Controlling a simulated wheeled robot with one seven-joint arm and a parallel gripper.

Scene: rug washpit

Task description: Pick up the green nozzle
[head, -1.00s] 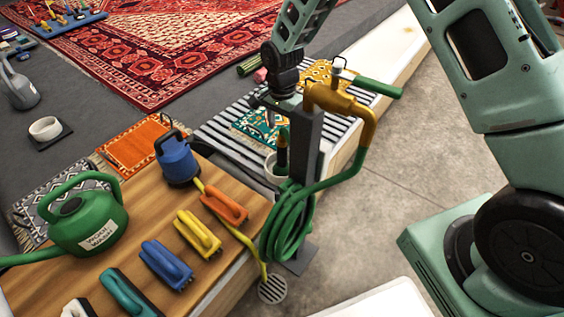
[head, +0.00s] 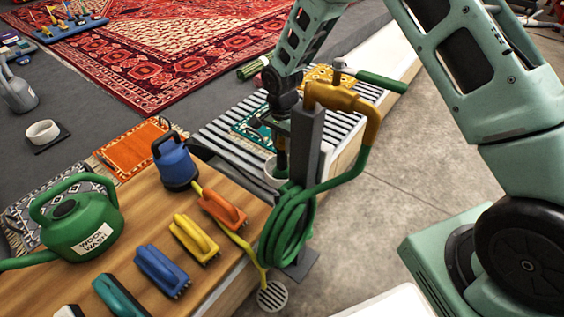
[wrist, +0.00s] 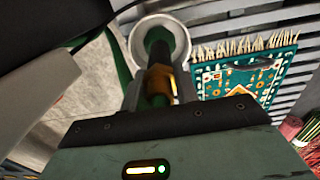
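The green nozzle (wrist: 157,45) stands upright in a white cup (wrist: 182,32) in the wrist view, with a brass-coloured band around it. In the head view the nozzle (head: 281,160) is a narrow dark shape in the cup (head: 270,178), partly hidden by the dark post. My gripper (wrist: 160,86) is open, its fingers either side of the nozzle's upper part with a thin gap showing. In the head view my gripper (head: 277,124) is just above the nozzle, partly behind the post.
A dark post (head: 306,140) carries a brass tap (head: 340,98) and a coiled green hose (head: 288,230) close beside my gripper. A teal rug (wrist: 240,82) lies on the slatted rack. Several brushes, a blue pump (head: 175,165) and a green watering can (head: 80,225) stand on the wooden bench.

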